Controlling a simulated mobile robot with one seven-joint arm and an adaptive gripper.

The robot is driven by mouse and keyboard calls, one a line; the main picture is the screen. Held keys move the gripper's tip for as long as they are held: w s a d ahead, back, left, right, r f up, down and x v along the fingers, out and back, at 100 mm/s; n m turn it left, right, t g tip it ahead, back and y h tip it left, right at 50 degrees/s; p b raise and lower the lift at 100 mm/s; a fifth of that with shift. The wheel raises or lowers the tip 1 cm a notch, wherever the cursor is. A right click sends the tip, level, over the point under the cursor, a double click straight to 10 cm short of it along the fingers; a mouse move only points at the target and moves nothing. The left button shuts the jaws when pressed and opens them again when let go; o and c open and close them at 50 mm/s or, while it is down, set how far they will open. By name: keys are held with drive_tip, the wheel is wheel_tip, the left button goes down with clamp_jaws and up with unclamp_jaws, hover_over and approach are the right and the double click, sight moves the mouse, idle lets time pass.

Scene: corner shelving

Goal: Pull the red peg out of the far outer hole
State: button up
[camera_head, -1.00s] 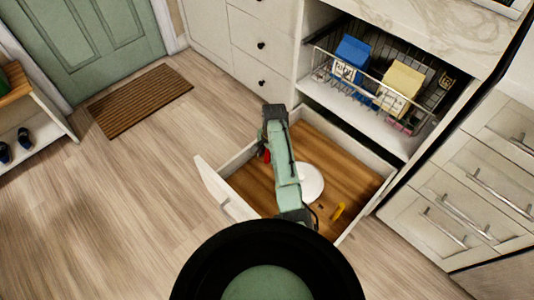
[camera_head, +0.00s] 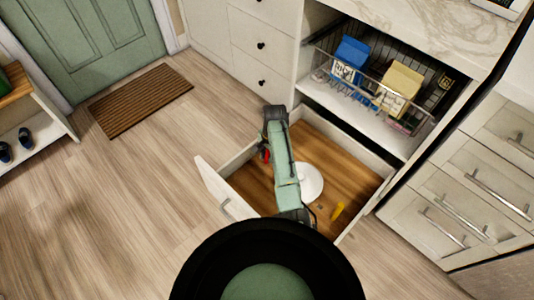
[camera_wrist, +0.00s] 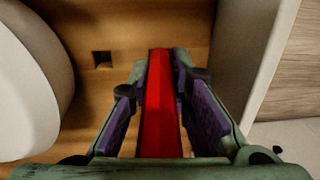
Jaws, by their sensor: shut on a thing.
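The red peg (camera_wrist: 160,105) runs up the middle of the wrist view, between the purple pads of my gripper (camera_wrist: 160,82), which is shut on it. Its far end meets the wooden surface in the picture; I cannot tell whether it is still in a hole. In the head view, a bit of the red peg (camera_head: 266,156) shows beside my gripper (camera_head: 263,150), at the drawer's left side. An empty square hole (camera_wrist: 102,59) lies in the wood left of the peg.
The open drawer (camera_head: 345,190) has a wooden floor and pale walls; one wall (camera_wrist: 245,75) is close to my gripper's right. A white round thing (camera_head: 311,182) stands near my arm. A yellow peg (camera_head: 338,210) is at the near right. A wire basket (camera_head: 372,95) sits above.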

drive_tip(key=shift+s+a+f, duration=0.2)
drive_tip(key=shift+s+f, duration=0.35)
drive_tip(key=shift+f, duration=0.2)
clamp_jaws()
drive_tip(key=shift+r+p, duration=0.25)
drive_tip(key=shift+p, duration=0.05)
drive_tip(key=shift+d+r+p, duration=0.1)
drive_tip(key=shift+r+p, duration=0.75)
drive_tip(key=shift+p, duration=0.25)
drive_tip(key=shift+w+d+r+p, duration=0.15)
drive_tip(key=shift+r+p, duration=0.85)
drive_tip(key=shift+r, duration=0.05)
drive_tip(key=shift+w+d+r+p, duration=0.1)
drive_tip(key=shift+r+p, duration=0.9)
drive_tip(key=shift+a, duration=0.1)
